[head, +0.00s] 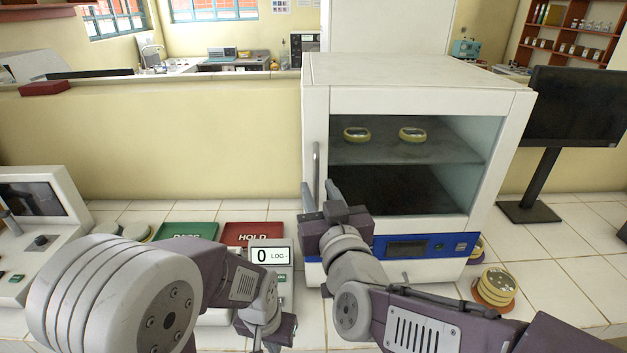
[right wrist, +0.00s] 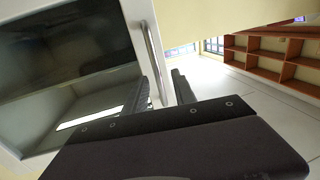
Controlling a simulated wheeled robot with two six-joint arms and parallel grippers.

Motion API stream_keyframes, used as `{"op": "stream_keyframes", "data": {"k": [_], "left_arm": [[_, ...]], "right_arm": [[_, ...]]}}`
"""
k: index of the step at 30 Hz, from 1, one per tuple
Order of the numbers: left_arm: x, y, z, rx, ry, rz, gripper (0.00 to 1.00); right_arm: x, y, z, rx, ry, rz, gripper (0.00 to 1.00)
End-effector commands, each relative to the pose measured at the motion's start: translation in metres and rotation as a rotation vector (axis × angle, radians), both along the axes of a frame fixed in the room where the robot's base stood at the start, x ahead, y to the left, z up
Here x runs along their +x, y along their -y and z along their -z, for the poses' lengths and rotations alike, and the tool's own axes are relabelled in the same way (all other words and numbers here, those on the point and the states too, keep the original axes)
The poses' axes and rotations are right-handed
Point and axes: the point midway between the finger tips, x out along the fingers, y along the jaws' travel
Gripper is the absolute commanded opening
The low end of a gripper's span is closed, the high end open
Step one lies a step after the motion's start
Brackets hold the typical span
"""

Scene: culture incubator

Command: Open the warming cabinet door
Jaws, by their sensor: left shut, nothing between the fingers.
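The warming cabinet (head: 415,75) is a white box on the tiled counter, with a dark glass door (head: 400,180) that looks shut. A vertical grey bar handle (head: 316,160) is on the door's left side; it also shows in the right wrist view (right wrist: 153,55). My right gripper (head: 320,195) is at the handle's lower end. In the right wrist view its two fingers (right wrist: 165,90) stand apart with the handle between them, with a visible gap on the right side. My left gripper (head: 267,343) is low in front of the counter, shut and empty, partly hidden by its arm.
Two yellowish dishes (head: 412,134) sit on the shelf inside. Stacked dishes (head: 495,286) and a monitor (head: 575,105) stand to the right.

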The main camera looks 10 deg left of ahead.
Motion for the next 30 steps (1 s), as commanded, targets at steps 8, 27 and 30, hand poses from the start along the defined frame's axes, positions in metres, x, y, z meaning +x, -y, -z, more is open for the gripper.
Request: {"op": "stream_keyframes", "data": {"k": [8,27,30], "left_arm": [[0.000,0.000,-0.006,0.000,0.000,0.000,0.00],[0.000,0.000,-0.005,0.000,0.000,0.000,0.00],[0.000,0.000,-0.005,0.000,0.000,0.000,0.00]], "right_arm": [[0.033,-0.017,-0.001,-0.001,0.000,0.000,0.32],[0.034,-0.017,0.000,0.000,0.000,0.000,0.00],[0.034,-0.017,0.000,0.000,0.000,0.000,0.00]]}}
